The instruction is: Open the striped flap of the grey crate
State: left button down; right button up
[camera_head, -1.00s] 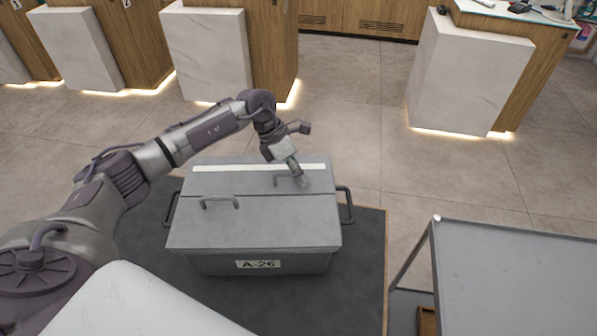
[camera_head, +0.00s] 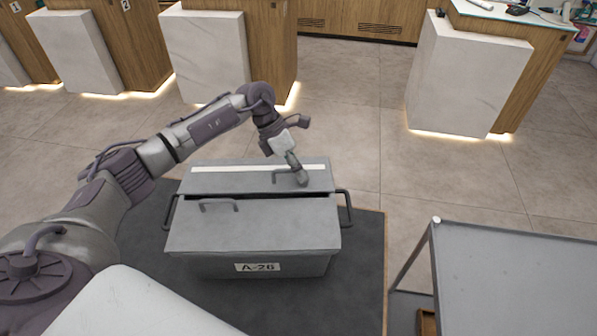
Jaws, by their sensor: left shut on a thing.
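The grey crate (camera_head: 215,266) stands on a dark mat with a label "A-26" on its front. Its top has two flaps. The striped flap (camera_head: 230,180), with a white stripe, is the far one and is raised slightly, with a narrow dark gap along its near edge. The plain near flap (camera_head: 265,230) lies closed, with its own handle (camera_head: 220,203). My left gripper (camera_head: 301,179) is shut on the striped flap's handle (camera_head: 279,178); the gripper hides part of that handle. My right gripper is out of view.
A grey table (camera_head: 515,285) stands at the lower right, apart from the crate. The dark mat (camera_head: 360,265) has bare room right of the crate. White and wood counters (camera_head: 468,75) stand farther back. Tiled floor between is clear.

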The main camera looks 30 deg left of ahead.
pick_arm(q)
jog(key=shift+w+a+r+h, duration=0.15)
jog(key=shift+w+r, duration=0.15)
jog(key=shift+r, duration=0.15)
jog(key=shift+w+a+r+h, duration=0.15)
jog(key=shift+w+r, duration=0.15)
jog(key=shift+r, duration=0.15)
jog(key=shift+w+a+r+g+b, duration=0.2)
jog(key=shift+w+r+g+b, duration=0.1)
jog(key=shift+w+g+b, duration=0.15)
jog(key=shift+w+a+r, duration=0.2)
jog(key=shift+w+r, duration=0.1)
jog(key=shift+r, duration=0.25)
jog(key=shift+b, duration=0.3)
